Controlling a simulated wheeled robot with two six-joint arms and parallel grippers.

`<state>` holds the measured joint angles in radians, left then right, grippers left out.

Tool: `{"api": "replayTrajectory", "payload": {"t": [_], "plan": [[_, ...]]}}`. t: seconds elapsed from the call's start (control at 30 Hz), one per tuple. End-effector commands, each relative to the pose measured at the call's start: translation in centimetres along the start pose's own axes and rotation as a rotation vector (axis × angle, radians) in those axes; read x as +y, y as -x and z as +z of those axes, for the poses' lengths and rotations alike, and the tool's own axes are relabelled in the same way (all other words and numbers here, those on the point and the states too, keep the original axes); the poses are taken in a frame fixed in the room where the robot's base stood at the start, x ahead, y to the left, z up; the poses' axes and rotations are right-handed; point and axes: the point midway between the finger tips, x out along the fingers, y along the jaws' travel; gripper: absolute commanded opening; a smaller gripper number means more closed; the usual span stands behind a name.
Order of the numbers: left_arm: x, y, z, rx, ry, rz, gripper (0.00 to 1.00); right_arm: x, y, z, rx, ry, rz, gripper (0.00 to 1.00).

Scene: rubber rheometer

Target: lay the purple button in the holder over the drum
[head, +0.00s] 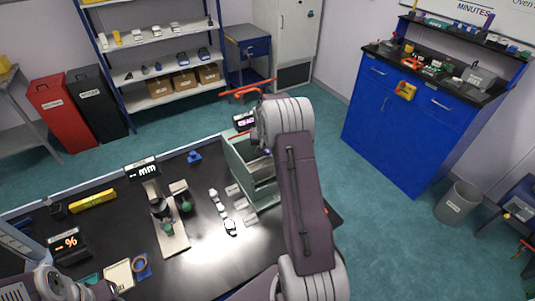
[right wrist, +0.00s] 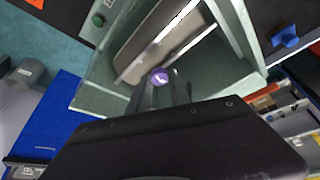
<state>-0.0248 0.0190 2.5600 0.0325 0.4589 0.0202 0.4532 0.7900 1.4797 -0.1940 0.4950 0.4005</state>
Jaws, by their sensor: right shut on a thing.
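My right gripper (right wrist: 160,92) is shut on the small round purple button (right wrist: 160,77), which shows between its fingertips in the right wrist view. The button has a white mark on its face. The gripper is over a pale green open-topped housing (right wrist: 95,98), which also shows in the head view (head: 239,155). A grey-brown curved body (right wrist: 150,42) with a bright edge lies inside it, just beyond the button; I cannot tell whether this is the drum. I cannot make out the holder. In the head view my right arm hides the button and most of the gripper.
A small display (head: 243,121) stands behind the housing. A watch-like strap (head: 222,210), a stand with green parts (head: 170,220) and a percent display (head: 66,243) are on the black bench to the left. A blue cabinet (head: 400,120) stands to the right across open floor.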

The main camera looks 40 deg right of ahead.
Motion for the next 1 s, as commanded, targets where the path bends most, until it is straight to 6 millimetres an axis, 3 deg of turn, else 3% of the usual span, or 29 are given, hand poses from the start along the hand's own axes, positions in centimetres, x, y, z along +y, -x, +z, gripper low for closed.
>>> {"api": "replayTrajectory", "payload": {"t": [0.2, 0.9, 0.93, 1.0], "plan": [[0.0, 1.1, -0.1, 0.000, 0.000, 0.000, 0.36, 0.1, -2.8, 1.3, -0.004, -0.001, 0.000, 0.00], [0.0, -0.2, 0.0, 0.000, 0.000, 0.000, 0.36, 0.1, -4.0, 1.8, -0.003, -0.001, 0.000, 0.00], [0.0, -0.2, 0.0, 0.000, 0.000, 0.000, 0.36, 0.1, -4.0, 1.8, -0.003, -0.001, 0.000, 0.27], [0.0, -0.2, 0.0, 0.000, 0.000, 0.000, 0.36, 0.1, -4.0, 1.8, -0.004, -0.001, 0.001, 0.46]]}}
